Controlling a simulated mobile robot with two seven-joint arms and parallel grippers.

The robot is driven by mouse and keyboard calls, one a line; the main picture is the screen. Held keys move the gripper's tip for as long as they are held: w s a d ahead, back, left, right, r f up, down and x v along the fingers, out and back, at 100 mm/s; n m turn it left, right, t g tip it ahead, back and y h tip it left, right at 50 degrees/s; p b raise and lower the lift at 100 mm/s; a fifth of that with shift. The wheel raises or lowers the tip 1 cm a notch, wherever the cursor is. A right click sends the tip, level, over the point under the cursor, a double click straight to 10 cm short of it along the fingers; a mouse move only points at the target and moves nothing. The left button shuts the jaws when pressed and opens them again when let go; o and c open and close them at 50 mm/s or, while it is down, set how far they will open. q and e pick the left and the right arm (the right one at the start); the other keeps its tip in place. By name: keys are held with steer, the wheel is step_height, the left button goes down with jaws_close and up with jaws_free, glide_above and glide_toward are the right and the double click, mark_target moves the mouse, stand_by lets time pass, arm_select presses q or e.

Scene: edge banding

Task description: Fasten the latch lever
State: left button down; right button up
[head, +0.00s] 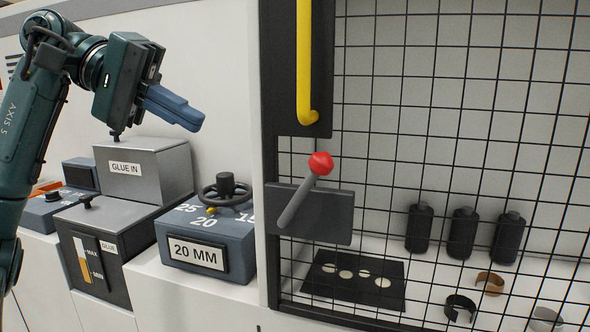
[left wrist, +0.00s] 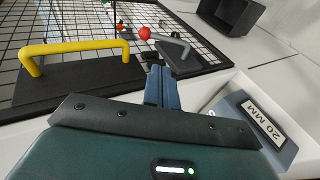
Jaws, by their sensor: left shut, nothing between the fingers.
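The latch lever (head: 297,201) is a grey bar with a red ball knob (head: 320,163). It is mounted on a dark plate at the left edge of the mesh guard and leans up and to the right. In the left wrist view the lever (left wrist: 175,41) and its red knob (left wrist: 145,33) show beyond my fingers. My left gripper (head: 194,121) is shut and empty, up and left of the lever and apart from it. Its blue fingers (left wrist: 157,80) also show in the left wrist view. My right gripper is not in view.
A yellow handle (head: 304,70) stands above the lever on the guard frame. The black mesh (head: 450,150) covers the right side, with dark bottles (head: 463,232) behind it. A 20 MM handwheel block (head: 207,240) and a GLUE IN box (head: 140,165) stand below my left gripper.

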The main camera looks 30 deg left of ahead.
arm_select(q)
steer(key=shift+s, duration=0.2)
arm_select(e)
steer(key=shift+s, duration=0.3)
arm_select(q)
glide_toward(304, 191)
steer(key=w+r+x, duration=0.1)
steer(key=x, duration=0.4)
steer(key=shift+w+d+f+p, duration=0.15)
steer(key=shift+d+f+p, duration=0.3)
steer(key=shift+f, duration=0.1)
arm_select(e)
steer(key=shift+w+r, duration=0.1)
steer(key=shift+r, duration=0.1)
arm_select(q)
steer(key=shift+a, duration=0.1)
